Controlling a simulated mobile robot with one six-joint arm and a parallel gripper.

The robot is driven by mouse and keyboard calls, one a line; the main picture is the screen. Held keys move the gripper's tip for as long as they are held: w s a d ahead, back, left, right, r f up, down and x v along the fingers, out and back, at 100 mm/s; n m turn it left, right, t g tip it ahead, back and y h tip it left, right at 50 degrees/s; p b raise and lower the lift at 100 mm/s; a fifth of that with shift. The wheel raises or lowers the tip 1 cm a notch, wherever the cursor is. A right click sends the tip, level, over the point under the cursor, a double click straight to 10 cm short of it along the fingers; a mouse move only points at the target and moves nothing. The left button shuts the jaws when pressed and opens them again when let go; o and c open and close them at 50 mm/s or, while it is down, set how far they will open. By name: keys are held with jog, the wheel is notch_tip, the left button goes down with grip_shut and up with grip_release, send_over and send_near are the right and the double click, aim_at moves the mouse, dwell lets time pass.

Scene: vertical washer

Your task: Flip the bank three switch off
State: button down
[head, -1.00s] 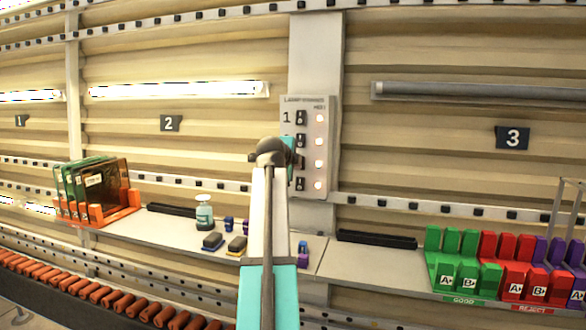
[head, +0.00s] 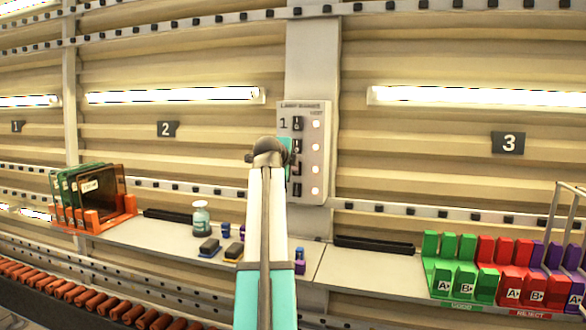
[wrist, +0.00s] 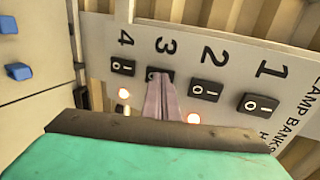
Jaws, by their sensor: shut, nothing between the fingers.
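The lamp switch panel (head: 315,150) is a pale plate on the wall post, with a column of black rocker switches and small indicator lights. In the wrist view the panel (wrist: 225,60) shows switches numbered 1 to 4. The bank three switch (wrist: 150,75) lies under the 3 and is partly hidden by my fingertips. My gripper (wrist: 160,78) is shut and empty, its fingertips at or touching this switch. I cannot tell the rocker's position. In the head view my arm hides the fingers and part of the panel.
The wall lamp by the 3 sign (head: 480,96) is lit, as is the lamp by the 2 sign (head: 175,95). Below are a shelf (head: 345,265) with a bottle (head: 201,218), an orange rack (head: 95,220) and coloured bins (head: 500,275).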

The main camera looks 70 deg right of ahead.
jog(key=b+v, duration=0.3)
jog(key=v, duration=1)
jog(key=shift+s+a+b, duration=0.15)
jog(key=shift+a+b, duration=0.2)
jog(key=shift+b, duration=0.05)
jog(key=shift+r, duration=0.1)
